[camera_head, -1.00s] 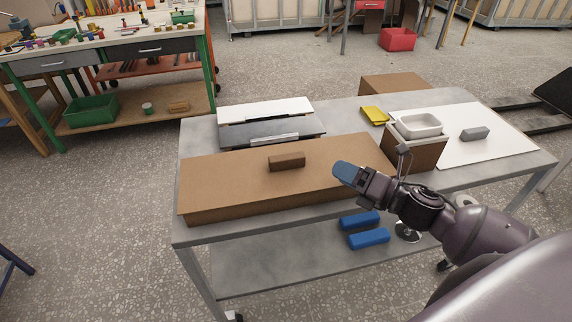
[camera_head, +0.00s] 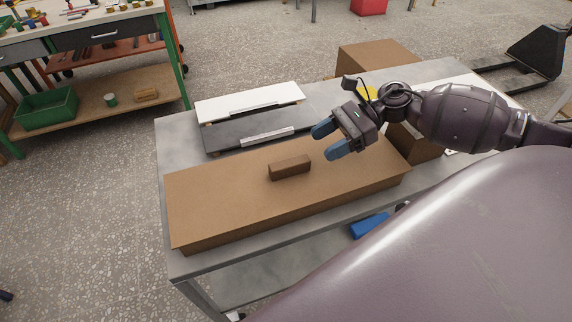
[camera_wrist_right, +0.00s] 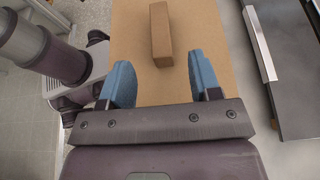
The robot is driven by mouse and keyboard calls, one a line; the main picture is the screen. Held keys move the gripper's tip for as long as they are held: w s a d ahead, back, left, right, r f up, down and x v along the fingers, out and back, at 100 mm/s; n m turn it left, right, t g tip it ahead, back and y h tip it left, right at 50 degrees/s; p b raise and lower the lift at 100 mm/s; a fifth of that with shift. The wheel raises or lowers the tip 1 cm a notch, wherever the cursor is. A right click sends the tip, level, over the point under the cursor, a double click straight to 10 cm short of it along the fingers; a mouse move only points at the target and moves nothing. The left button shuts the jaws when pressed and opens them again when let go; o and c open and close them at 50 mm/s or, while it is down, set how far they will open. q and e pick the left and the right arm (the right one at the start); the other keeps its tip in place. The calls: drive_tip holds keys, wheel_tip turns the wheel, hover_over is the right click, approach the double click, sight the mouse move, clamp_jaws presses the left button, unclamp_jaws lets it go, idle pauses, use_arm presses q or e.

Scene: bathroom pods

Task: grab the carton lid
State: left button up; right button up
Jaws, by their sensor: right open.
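The carton lid (camera_head: 225,205) is a wide, flat brown cardboard piece lying on the grey metal table. A small brown block-shaped handle (camera_head: 289,167) stands on its top near the middle. My right gripper (camera_head: 326,141) is open and empty above the right part of the lid, to the right of the handle and apart from it. My left gripper is not in view.
A dark grey panel (camera_head: 240,128) and a white panel (camera_head: 250,101) lie behind the lid. A brown box (camera_head: 415,145) stands at the lid's right end, partly hidden by my arm. Blue items (camera_head: 369,224) sit on the lower shelf.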

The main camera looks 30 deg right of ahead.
sight(292, 161)
drive_tip(key=shift+x, duration=4.2)
drive_tip(key=c, duration=1)
